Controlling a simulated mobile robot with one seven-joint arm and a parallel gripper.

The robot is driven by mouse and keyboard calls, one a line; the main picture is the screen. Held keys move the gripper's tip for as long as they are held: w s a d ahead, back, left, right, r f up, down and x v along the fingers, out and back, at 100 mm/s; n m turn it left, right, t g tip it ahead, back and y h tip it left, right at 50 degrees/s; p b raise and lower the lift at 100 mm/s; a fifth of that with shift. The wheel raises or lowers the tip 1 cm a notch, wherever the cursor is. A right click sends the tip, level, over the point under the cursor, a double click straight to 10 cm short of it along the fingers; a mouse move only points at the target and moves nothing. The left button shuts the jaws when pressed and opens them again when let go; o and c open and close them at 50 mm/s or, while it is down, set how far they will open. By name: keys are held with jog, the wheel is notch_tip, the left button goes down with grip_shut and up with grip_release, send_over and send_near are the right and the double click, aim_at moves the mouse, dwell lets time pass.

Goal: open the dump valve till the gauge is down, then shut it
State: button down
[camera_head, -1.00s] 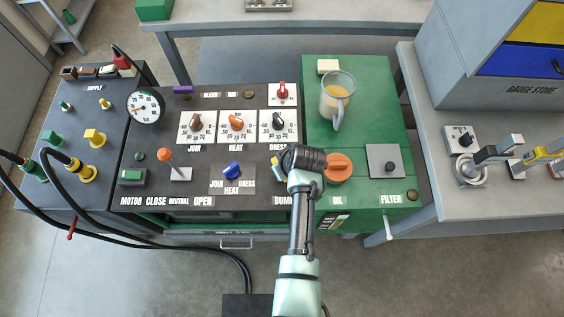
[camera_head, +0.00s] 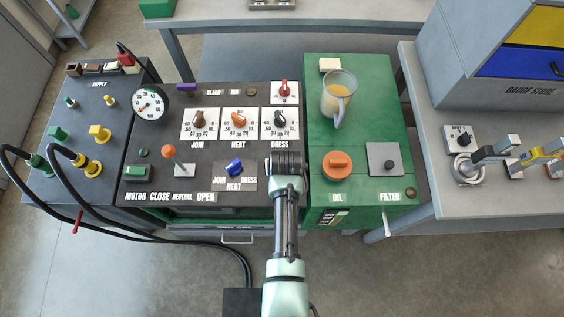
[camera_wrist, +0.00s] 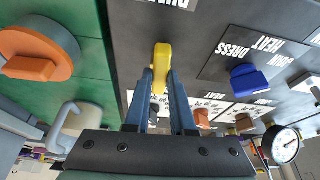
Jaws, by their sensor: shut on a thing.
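The yellow dump valve handle (camera_wrist: 162,62) shows in the wrist view between the fingertips of my gripper (camera_wrist: 160,76), which is shut on it. The handle lies in line with the fingers, near the DUMP label at the picture's top edge. In the head view my gripper and wrist (camera_head: 288,163) hide the valve and its label. The round white gauge (camera_head: 149,104) stands at the left of the black panel, and it also shows in the wrist view (camera_wrist: 284,145). Its needle is too small to read surely.
The orange OIL cap (camera_head: 337,164) is just right of my gripper, on the green top. The blue JOIN/HEAT/DRESS knob (camera_head: 234,168) is close on the left. A jug (camera_head: 338,97) stands behind, and an orange-topped lever (camera_head: 170,153) is farther left.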

jog(key=c, duration=0.8)
grip_release()
jog(key=shift+o, duration=0.2)
jog(key=v, duration=1.3)
jog(key=shift+w, duration=0.15)
